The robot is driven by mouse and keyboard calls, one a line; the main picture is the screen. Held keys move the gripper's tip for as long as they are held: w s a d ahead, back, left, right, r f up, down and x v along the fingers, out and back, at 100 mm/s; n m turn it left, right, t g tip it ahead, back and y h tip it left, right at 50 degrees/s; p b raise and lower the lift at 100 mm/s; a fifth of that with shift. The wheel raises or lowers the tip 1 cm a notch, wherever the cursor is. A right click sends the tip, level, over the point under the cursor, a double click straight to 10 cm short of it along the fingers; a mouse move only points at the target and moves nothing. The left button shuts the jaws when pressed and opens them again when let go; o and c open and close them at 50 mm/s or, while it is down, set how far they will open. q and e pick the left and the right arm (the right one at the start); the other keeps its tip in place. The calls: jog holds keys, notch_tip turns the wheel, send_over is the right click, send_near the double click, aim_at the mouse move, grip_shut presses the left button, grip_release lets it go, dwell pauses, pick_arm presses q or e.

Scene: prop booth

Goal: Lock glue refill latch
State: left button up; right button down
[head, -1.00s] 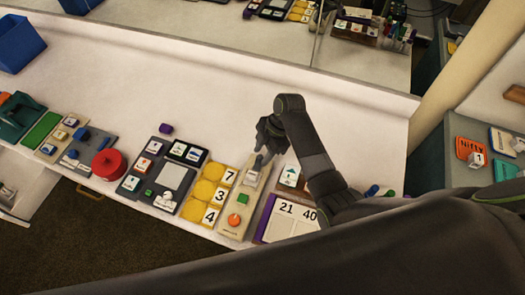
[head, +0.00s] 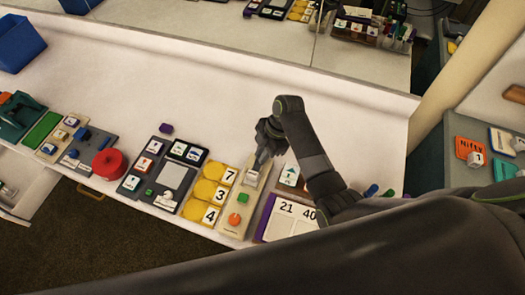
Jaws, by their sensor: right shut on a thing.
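A beige board (head: 226,229) stands in the row on the white table. It carries an orange round knob (head: 234,219), a green block (head: 242,198) and a light grey latch piece (head: 253,173) at its far end. My right gripper (head: 260,164) points down over that far end, its fingers shut on what looks like the latch. The fingers and wrist partly hide the grip, and I cannot tell the latch's exact position. My left gripper is not in view.
Left of the board is a yellow panel (head: 196,212) with number tiles; right is a purple-edged number board (head: 265,218). Farther left are a dark panel (head: 134,187) and a red round piece (head: 108,164). The table behind is mostly clear.

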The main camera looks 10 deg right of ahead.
jog(key=shift+s+a+r, duration=0.1)
jog(key=shift+s+a, duration=0.15)
jog(key=shift+s, duration=0.15)
jog(key=shift+s+a+p, duration=0.2)
jog(key=shift+s+p, duration=0.1)
jog(key=shift+p, duration=0.1)
jog(key=shift+a, duration=0.1)
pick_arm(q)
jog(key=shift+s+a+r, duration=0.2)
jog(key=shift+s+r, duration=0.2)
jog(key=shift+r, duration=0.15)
pick_arm(e)
jog(key=c, duration=1.6)
grip_release()
jog(key=shift+o, duration=1.2)
jog(key=shift+s, duration=0.1)
